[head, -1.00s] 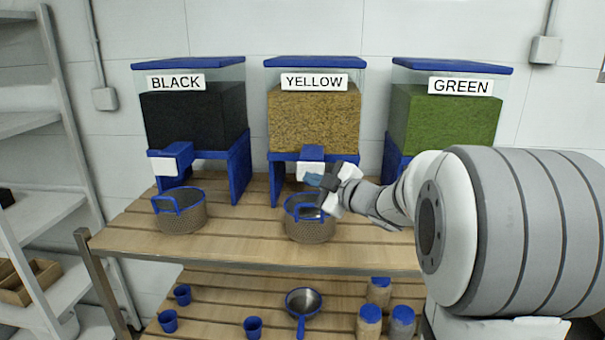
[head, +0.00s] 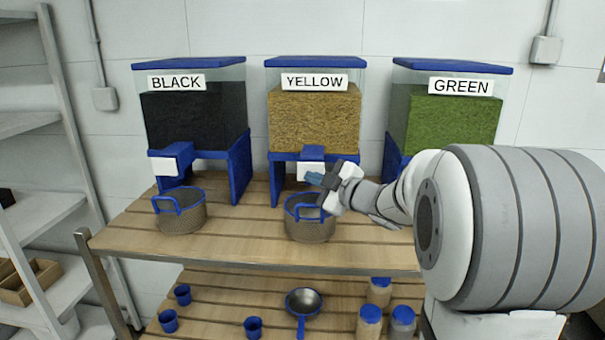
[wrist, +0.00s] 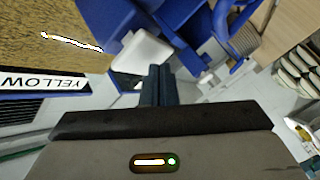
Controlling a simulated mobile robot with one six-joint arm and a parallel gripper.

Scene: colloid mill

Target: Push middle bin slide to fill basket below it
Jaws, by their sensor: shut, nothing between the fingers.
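The middle bin (head: 314,115), labelled YELLOW, holds yellow-brown grains and stands on blue supports. Its slide (head: 308,170) is a white plate under a blue spout at the front; it also shows in the wrist view (wrist: 141,50). A woven basket (head: 310,227) with a blue rim and handle stands upright on the shelf below it. My gripper (head: 314,179) is shut and empty, its fingertips (wrist: 157,72) close in front of the slide. I cannot tell whether they touch it. My gripper hides part of the slide and basket rim.
The BLACK bin (head: 195,120) stands to the left with another basket (head: 180,213) below. The GREEN bin (head: 450,120) stands to the right, partly behind my arm. The lower shelf holds blue cups, a pan (head: 303,302) and several jars.

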